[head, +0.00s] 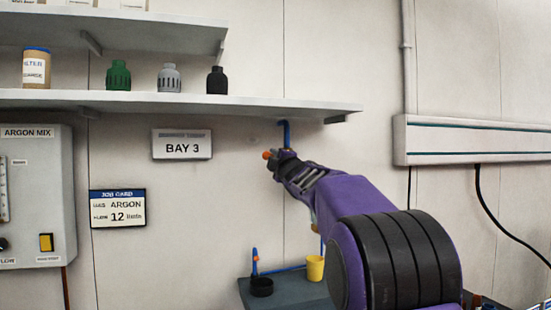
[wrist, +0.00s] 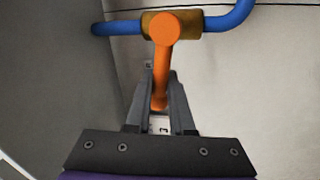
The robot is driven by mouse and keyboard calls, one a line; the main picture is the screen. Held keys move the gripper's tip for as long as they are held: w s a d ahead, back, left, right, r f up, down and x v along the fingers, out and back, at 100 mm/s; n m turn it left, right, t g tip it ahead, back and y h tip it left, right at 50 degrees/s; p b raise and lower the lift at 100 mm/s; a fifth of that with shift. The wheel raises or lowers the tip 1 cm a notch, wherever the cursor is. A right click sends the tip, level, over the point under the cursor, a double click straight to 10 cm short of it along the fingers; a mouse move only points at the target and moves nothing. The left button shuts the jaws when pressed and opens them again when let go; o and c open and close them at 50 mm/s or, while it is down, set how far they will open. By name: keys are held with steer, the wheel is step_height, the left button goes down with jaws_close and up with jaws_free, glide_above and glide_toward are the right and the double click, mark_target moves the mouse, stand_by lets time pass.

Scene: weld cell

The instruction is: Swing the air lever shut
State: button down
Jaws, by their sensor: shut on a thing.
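The air lever (wrist: 163,62) is orange, with a round hub over a brass valve body (wrist: 188,24) on a blue air pipe (wrist: 228,20). In the wrist view it extends down from the hub, across the line of the pipe. My gripper (wrist: 161,88) is shut on the lever's lower part, one finger on each side. In the head view, my gripper (head: 276,161) is at the wall below the shelf. A bit of orange (head: 266,155) shows at its tip, and the blue pipe (head: 287,133) rises behind it. The valve body is hidden there.
A long shelf (head: 150,102) runs just above my gripper. A grey stand (head: 285,292) below holds a black cup (head: 261,287) and a yellow cup (head: 315,268). A white wall duct (head: 470,140) is at the right. The wall left of my gripper is clear up to the BAY 3 sign (head: 182,145).

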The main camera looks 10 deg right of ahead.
steer(key=shift+f+n, duration=0.45)
steer(key=shift+n, duration=0.65)
steer(key=c, duration=0.8)
jaws_free()
steer(key=shift+b, duration=0.35)
